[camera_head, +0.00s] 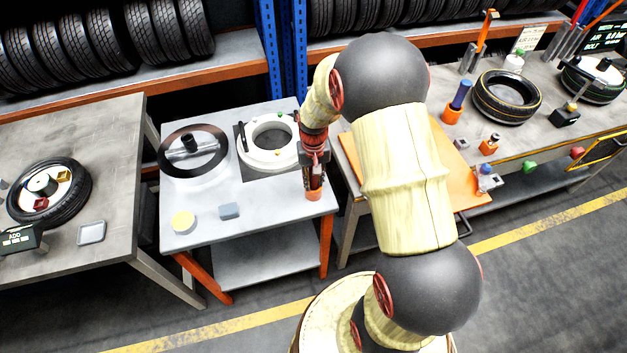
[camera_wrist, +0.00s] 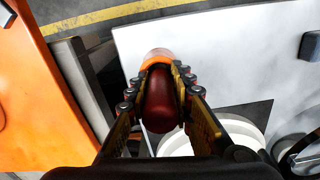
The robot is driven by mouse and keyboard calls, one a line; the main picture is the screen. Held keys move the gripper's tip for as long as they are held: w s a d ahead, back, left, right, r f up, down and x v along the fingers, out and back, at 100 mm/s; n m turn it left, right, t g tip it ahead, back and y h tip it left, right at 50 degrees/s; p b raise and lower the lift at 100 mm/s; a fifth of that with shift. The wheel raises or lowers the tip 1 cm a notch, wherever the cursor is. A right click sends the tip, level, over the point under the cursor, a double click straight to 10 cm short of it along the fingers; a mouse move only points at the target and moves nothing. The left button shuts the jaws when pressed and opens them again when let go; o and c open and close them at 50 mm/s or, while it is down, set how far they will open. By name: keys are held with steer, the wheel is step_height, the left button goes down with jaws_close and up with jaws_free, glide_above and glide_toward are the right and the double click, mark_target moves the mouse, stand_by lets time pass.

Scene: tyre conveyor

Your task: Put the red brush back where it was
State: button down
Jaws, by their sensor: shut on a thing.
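My gripper (camera_head: 314,174) points down over the right edge of the white-topped table (camera_head: 260,205). It is shut on the red brush (camera_wrist: 160,105), whose dark red rounded handle lies between the two fingers in the wrist view. An orange piece (camera_head: 314,195) with a paler end shows just below the fingertips; it also shows in the wrist view (camera_wrist: 156,60). I cannot tell whether the orange piece is part of the brush or a separate holder, or whether it touches the table. The fingers mostly hide the brush in the head view.
A white ring (camera_head: 268,157), a dark wheel disc (camera_head: 193,150), a yellow round piece (camera_head: 183,222) and a blue-grey block (camera_head: 229,211) are on the same table. An orange board (camera_head: 354,165) lies to the right. An orange holder (camera_head: 452,116) with a blue-handled tool stands farther right.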

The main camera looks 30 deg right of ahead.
steer(key=shift+f, duration=0.15)
steer(key=c, duration=1.6)
jaws_free()
steer(key=shift+o, duration=0.2)
